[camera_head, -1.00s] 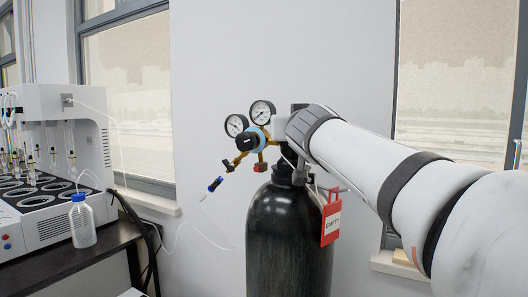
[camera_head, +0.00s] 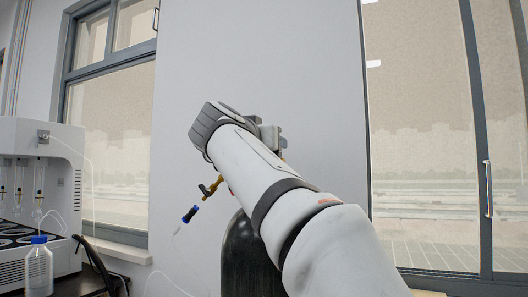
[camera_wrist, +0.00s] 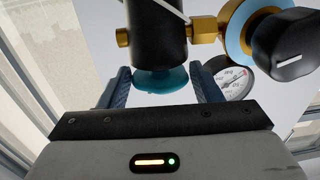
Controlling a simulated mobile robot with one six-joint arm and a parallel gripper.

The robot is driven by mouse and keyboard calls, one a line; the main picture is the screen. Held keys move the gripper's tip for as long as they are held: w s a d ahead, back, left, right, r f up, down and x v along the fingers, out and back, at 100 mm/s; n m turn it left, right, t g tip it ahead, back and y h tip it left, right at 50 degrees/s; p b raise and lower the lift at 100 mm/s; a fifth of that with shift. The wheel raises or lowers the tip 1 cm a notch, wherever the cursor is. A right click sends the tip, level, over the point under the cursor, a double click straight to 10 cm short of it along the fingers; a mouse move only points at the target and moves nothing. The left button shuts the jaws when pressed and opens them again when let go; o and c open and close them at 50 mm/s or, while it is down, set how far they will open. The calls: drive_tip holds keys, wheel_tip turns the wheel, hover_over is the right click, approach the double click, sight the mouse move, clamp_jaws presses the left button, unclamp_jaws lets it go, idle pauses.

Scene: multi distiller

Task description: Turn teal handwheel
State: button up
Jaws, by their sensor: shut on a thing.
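The teal handwheel (camera_wrist: 160,79) shows in the wrist view below the black valve body (camera_wrist: 157,35). The two blue fingers of my gripper (camera_wrist: 160,73) stand on either side of it, and my gripper is shut on it. In the head view my arm hides the handwheel and my fingers. The black gas cylinder (camera_head: 240,262) stands behind and below my arm, its top mostly covered.
A brass fitting with a black knob (camera_wrist: 283,45) and a pressure gauge (camera_wrist: 235,80) sit right of my fingers. The distiller (camera_head: 70,185) and a blue-capped bottle (camera_head: 39,265) stand at far left.

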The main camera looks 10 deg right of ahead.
drive_tip(key=shift+w+a+f+m+g+h+p, duration=0.1)
drive_tip(key=shift+m+g+h+p, duration=0.1)
drive_tip(key=shift+m+g+h, duration=0.35)
drive_tip(key=shift+w+a+f+m+g+h+p, duration=0.15)
drive_tip(key=shift+m+g+h, duration=0.25)
drive_tip(key=shift+h, duration=0.25)
drive_tip(key=shift+c, duration=0.2)
drive_tip(key=shift+s, duration=0.1)
drive_tip(key=o, duration=0.8)
drive_tip(key=shift+o, duration=0.6)
drive_tip(key=shift+r, duration=0.2)
drive_tip(key=shift+s, duration=0.1)
